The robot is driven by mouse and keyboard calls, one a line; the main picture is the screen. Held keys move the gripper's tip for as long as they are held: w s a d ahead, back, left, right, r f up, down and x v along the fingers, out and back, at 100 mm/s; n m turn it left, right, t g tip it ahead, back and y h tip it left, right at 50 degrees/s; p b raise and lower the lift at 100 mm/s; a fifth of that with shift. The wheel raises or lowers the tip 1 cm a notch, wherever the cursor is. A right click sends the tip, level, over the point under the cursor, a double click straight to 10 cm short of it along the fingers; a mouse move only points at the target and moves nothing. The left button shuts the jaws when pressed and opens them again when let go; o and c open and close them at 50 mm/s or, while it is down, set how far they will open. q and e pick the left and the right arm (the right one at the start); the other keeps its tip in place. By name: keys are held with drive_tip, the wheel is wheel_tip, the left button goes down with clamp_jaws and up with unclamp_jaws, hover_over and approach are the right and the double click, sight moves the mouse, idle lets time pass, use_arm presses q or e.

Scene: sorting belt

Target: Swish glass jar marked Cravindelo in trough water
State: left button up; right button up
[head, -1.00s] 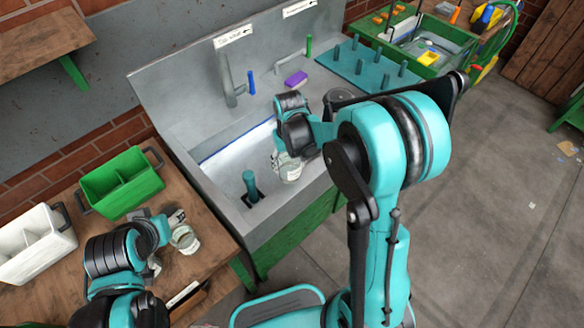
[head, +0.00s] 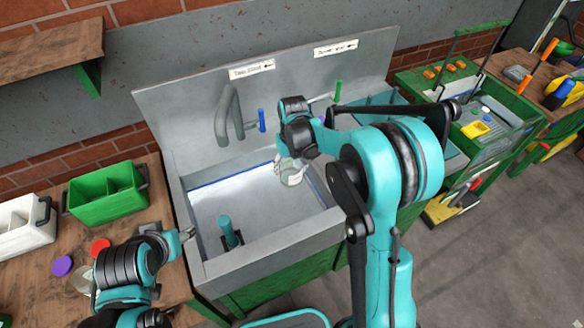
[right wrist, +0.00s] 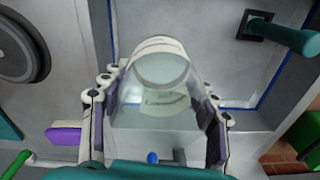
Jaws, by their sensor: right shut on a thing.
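A clear glass jar (head: 292,173) with a pale label is held by my right gripper (head: 290,160) over the trough (head: 205,262), towards its right side. In the right wrist view the jar (right wrist: 152,90) sits between the two fingers of the right gripper (right wrist: 160,115), which touch its sides. The label's writing is too small to read surely. The trough's inside looks pale, with a blue line along its back wall; I cannot tell whether the jar touches water. My left gripper (head: 178,240) is at the bench's right edge, its fingers too unclear to judge.
A teal standpipe (head: 228,230) rises in the trough, left of the jar. A grey tap (head: 228,112) stands behind. On the bench are a green caddy (head: 105,192), a white caddy (head: 22,228), a red lid (head: 100,246), a purple lid (head: 62,266) and another glass jar (head: 82,280).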

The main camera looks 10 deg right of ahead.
use_arm(q)
wheel_tip(320, 180, down, 15)
drive_tip(key=b, duration=1.4)
drive_tip(key=shift+r, duration=0.15)
use_arm(e)
wheel_tip(320, 180, down, 21)
drive_tip(key=shift+r, duration=0.2)
drive_tip(key=shift+s+a, duration=0.25)
drive_tip(key=shift+a, duration=1.05)
drive_tip(key=shift+s+a, duration=0.3)
drive_tip(key=shift+a, duration=1)
drive_tip(key=shift+s+a, duration=0.25)
drive_tip(key=shift+a, duration=1.05)
drive_tip(key=d, duration=0.2)
drive_tip(key=w+d, duration=0.1)
drive_tip(key=d, duration=0.5)
drive_tip(key=shift+w, duration=0.3)
